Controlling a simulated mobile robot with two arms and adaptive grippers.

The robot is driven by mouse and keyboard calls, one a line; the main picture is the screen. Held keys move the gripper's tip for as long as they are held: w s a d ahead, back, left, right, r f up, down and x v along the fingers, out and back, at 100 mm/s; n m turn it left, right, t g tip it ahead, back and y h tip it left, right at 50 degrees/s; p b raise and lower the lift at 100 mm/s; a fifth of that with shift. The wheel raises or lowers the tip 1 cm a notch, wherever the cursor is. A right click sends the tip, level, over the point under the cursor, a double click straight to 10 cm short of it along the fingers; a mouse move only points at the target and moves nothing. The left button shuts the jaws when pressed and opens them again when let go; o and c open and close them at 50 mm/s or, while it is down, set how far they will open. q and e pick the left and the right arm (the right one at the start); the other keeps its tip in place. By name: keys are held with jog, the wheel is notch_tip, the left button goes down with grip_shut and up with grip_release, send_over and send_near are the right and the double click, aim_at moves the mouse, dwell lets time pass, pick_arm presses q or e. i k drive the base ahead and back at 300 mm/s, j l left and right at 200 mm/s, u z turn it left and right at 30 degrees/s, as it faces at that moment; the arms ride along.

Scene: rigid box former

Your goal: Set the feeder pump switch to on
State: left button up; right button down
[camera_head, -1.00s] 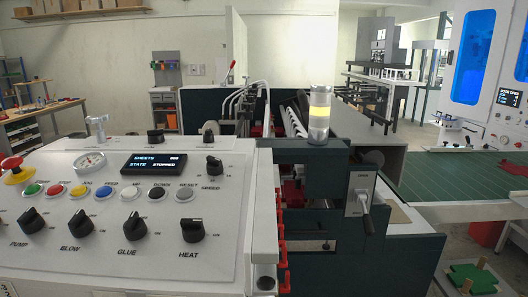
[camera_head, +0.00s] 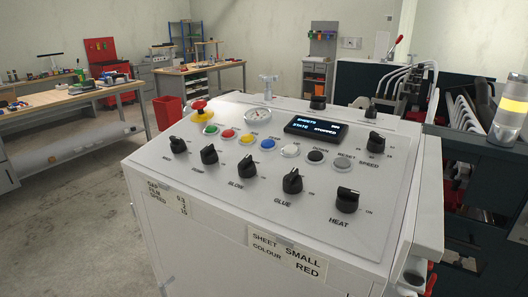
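The pump switch (camera_head: 209,154) is a black rotary knob on the sloped top of the white control console (camera_head: 205,225). It is second from the left in the front row of black knobs, and its label below is small and blurred. Its pointer direction is too small to read surely. To its left is another black knob (camera_head: 178,145); to its right are the blow knob (camera_head: 243,167), glue knob (camera_head: 292,181) and heat knob (camera_head: 347,200). Neither gripper is in view.
A red emergency button (camera_head: 201,107), coloured push buttons, a gauge (camera_head: 257,116) and a lit display (camera_head: 315,128) sit behind the knobs. A machine with a yellow beacon (camera_head: 511,108) stands right. Open floor (camera_head: 70,215) lies left; workbenches (camera_head: 75,97) stand behind.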

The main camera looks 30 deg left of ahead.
aim_at(209, 156)
jog(key=u, duration=1.35)
